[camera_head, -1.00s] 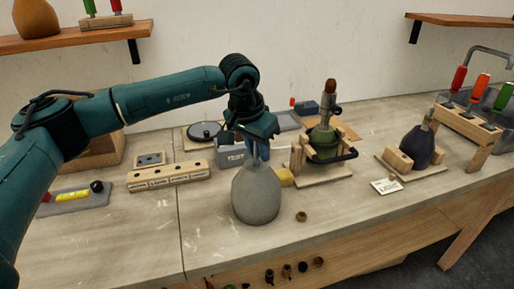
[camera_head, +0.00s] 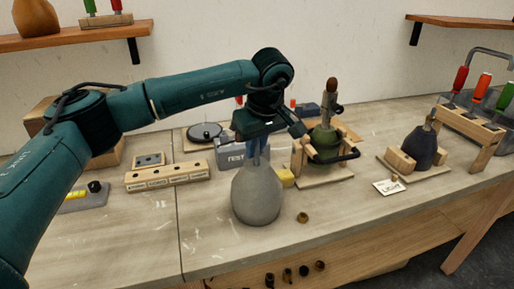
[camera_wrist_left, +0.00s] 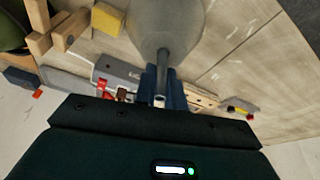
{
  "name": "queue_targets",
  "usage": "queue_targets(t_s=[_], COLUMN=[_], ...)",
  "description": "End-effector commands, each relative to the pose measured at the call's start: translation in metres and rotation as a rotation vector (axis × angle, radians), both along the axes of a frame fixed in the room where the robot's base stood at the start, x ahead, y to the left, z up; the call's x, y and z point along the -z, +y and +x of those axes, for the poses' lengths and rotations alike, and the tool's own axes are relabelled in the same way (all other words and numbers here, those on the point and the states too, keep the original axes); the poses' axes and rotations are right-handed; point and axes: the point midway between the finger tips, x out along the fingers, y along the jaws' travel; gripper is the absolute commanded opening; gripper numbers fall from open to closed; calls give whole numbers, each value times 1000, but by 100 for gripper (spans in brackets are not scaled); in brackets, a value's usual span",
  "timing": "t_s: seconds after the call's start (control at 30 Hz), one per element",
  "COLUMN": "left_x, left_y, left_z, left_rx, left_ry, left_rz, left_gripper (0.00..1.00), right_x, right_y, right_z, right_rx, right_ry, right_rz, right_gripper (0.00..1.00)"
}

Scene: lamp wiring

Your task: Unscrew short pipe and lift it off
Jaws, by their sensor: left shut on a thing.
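A grey, bottle-shaped lamp body (camera_head: 257,198) stands upright near the front of the workbench. My left gripper (camera_head: 258,152) is right above its neck, pointing down. In the left wrist view the short pipe (camera_wrist_left: 163,68) runs out of the lamp body (camera_wrist_left: 165,22) to between my blue fingers, and the left gripper (camera_wrist_left: 163,88) is shut on it. The pipe still meets the top of the lamp body there; whether its thread is engaged cannot be told. In the head view the fingers mostly hide the pipe. My right gripper is not in view.
A green lamp body (camera_head: 323,143) in a wooden holder stands to the right, with a yellow block (camera_head: 286,178) close to the grey body. A small brass part (camera_head: 303,217) lies in front. A labelled wooden rack (camera_head: 168,176) is at left. The bench front is mostly clear.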

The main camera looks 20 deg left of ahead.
Motion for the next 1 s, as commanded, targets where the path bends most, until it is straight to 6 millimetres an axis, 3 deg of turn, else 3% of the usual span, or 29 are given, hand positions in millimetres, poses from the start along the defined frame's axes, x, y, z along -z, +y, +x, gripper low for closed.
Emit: queue_targets(t_s=[0.13,0.2,0.3,1.0], left_x=[-5,0,-1,-12], left_y=[0,1,1,1], left_z=[-2,-2,-2,-2], left_rx=[-462,-431,-429,-425], left_ry=[5,2,1,0], left_rz=[1,-1,-2,-4], left_gripper=[0,0,0,0], right_x=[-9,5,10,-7], right_y=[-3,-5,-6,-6], right_z=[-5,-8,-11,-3], right_rx=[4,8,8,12], right_ry=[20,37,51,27], right_rz=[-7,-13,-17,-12], right_gripper=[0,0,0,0])
